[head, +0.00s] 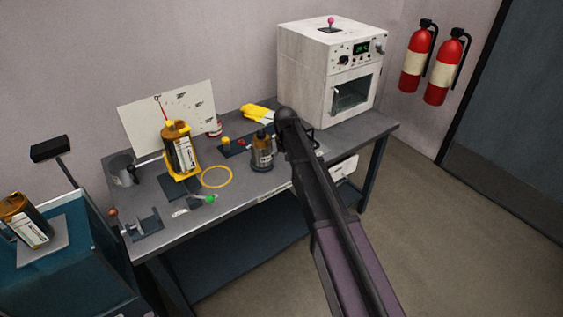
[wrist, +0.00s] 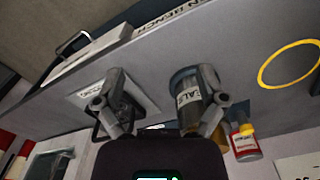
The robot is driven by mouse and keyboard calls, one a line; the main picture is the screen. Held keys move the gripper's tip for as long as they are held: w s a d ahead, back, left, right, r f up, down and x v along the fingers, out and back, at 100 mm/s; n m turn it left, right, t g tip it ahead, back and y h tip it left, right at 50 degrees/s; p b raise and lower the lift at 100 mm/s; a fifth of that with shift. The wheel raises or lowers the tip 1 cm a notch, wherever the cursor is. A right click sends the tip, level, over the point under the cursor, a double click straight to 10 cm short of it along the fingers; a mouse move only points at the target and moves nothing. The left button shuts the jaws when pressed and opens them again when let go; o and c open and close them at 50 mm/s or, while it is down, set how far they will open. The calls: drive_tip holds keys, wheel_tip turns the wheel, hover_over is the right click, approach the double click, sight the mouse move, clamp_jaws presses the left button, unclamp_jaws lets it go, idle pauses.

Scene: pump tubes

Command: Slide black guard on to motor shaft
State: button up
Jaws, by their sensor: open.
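A dark grey cylinder (head: 122,170) stands at the left end of the bench; I cannot tell if it is the black guard. A yellow and amber motor-like unit (head: 180,150) with a white label sits on a yellow stand at the bench's left; no shaft can be made out surely. My gripper (wrist: 160,88) is open and empty in the wrist view, its two fingers apart. A dark labelled jar (wrist: 187,88) shows just behind the right finger, partly hidden by it. In the head view, my arm hides the fingers, and the jar (head: 262,152) stands left of its end.
A white oven (head: 310,75) stands at the bench's right end. A yellow ring (head: 216,177), also in the wrist view (wrist: 288,66), lies on the bench. A green-tipped tool (head: 203,200) lies near the front edge. Another amber unit (head: 28,222) sits on a teal cart.

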drive_tip(key=shift+a, duration=0.1)
idle(1.1)
drive_tip(key=s+d+r+m+p, duration=0.2)
drive_tip(key=s+d+m, duration=0.1)
drive_tip(key=s+d, duration=2)
drive_tip(key=s, duration=0.3)
drive_tip(key=shift+s+r+p, duration=0.25)
drive_tip(key=shift+r+p, duration=0.05)
idle(0.4)
